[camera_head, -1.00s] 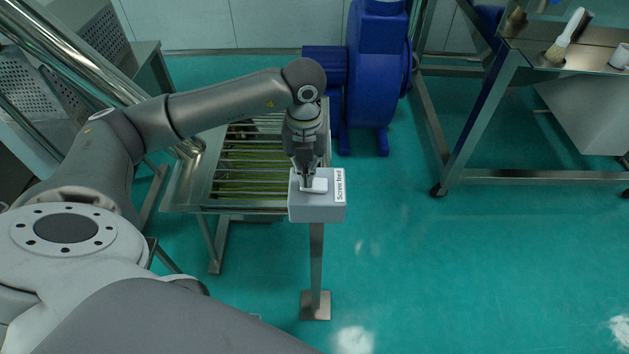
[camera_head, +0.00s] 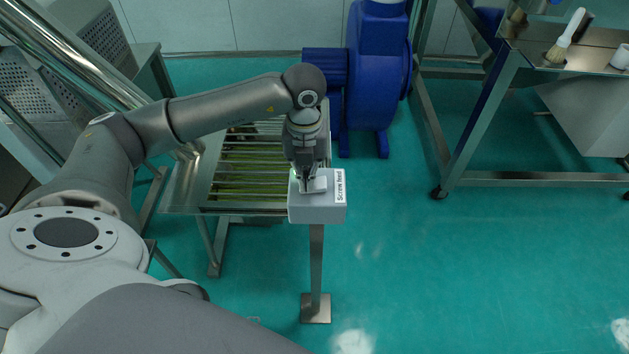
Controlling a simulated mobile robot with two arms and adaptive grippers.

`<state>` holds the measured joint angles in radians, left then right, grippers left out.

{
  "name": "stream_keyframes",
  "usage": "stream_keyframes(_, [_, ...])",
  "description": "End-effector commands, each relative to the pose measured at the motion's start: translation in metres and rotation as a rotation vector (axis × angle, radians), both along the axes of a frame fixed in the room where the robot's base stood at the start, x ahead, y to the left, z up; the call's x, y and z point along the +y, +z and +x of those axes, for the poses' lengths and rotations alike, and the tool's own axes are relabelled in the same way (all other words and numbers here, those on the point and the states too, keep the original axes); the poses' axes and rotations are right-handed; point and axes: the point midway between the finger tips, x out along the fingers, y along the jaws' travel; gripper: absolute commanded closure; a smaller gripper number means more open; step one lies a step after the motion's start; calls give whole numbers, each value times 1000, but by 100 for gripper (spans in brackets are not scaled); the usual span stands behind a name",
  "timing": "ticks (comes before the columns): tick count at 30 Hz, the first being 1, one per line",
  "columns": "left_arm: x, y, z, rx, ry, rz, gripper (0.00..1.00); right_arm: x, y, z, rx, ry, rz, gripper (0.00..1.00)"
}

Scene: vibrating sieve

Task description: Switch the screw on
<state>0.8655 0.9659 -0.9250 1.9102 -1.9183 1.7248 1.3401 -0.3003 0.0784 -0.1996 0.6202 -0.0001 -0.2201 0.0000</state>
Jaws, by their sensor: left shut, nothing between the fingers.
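The grey switch box (camera_head: 317,207) labelled "Screw feed" stands on a metal post in the middle of the view. A white rocker switch (camera_head: 318,185) is on its top face. My left gripper (camera_head: 306,186) points down at the box, with its fingers shut and empty. Its fingertips are at the left part of the switch and partly hide it. I cannot tell whether they touch it or which way the rocker is tilted. My right gripper is not in view.
A slatted metal tray (camera_head: 183,192) lies left of the box. A blue machine (camera_head: 376,85) stands behind it. At the right is a metal table (camera_head: 520,52) with a brush (camera_head: 566,36). The green floor (camera_head: 450,260) on the right is clear.

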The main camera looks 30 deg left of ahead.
Motion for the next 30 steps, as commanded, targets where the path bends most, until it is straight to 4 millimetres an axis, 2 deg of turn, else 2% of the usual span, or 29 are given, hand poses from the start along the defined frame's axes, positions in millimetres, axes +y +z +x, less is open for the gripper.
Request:
stream_keyframes(24, [0, 64, 0, -1, 0, 1, 100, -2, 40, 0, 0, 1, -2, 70])
stream_keyframes(30, [0, 70, 0, 0, 0, 0, 100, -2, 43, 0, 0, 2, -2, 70])
